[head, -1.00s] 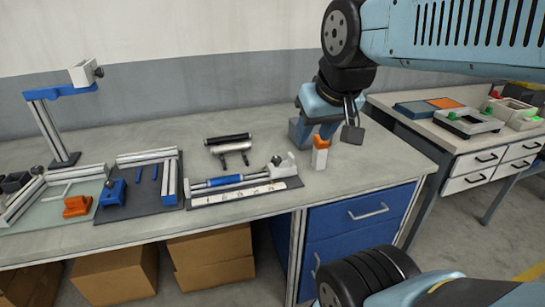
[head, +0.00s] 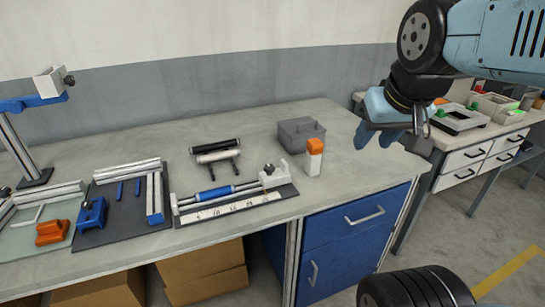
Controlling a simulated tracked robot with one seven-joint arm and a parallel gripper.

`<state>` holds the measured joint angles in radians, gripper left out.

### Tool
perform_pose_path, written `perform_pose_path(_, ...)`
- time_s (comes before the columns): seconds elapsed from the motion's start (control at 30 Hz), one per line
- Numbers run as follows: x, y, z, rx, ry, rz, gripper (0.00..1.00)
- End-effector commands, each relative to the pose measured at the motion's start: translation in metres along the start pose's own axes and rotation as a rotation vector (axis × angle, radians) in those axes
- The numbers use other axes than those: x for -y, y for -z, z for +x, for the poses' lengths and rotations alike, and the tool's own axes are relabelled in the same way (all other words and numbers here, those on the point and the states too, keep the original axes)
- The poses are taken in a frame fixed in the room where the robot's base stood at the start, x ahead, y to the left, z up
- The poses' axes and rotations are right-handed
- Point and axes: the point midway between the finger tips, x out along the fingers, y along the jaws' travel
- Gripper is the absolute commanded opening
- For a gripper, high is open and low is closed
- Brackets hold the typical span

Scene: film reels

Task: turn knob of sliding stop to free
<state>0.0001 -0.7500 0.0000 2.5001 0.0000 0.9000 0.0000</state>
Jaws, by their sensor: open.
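A white block (head: 275,177) with a black knob (head: 269,168) stands at the right end of a ruled rail fixture (head: 236,205) on the bench; it looks like the sliding stop. The knob's setting is too small to read. My gripper (head: 376,137) is open and empty, fingers pointing down, above the right part of the bench. It is well to the right of the white block and apart from it.
A white bottle with an orange cap (head: 314,158) stands just right of the white block. A grey lidded box (head: 300,133) is behind it. Black and white rollers (head: 216,151) lie behind the rail. A stand (head: 20,140) rises at far left. The bench's back is clear.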

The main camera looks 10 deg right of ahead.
Motion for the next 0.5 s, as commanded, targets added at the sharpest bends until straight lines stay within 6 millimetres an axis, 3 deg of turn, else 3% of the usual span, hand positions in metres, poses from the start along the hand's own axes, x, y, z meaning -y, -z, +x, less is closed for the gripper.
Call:
perform_pose_path(0.17,0.000,0.000,0.000,0.000,0.000,0.000,0.43)
perform_pose_path(0.3,0.001,0.002,0.000,0.003,0.002,0.010,0.54)
perform_pose_path(0.4,-0.002,0.011,0.002,0.020,0.006,0.053,0.62)
perform_pose_path(0.5,-0.001,0.027,0.007,0.052,0.013,0.144,0.62)
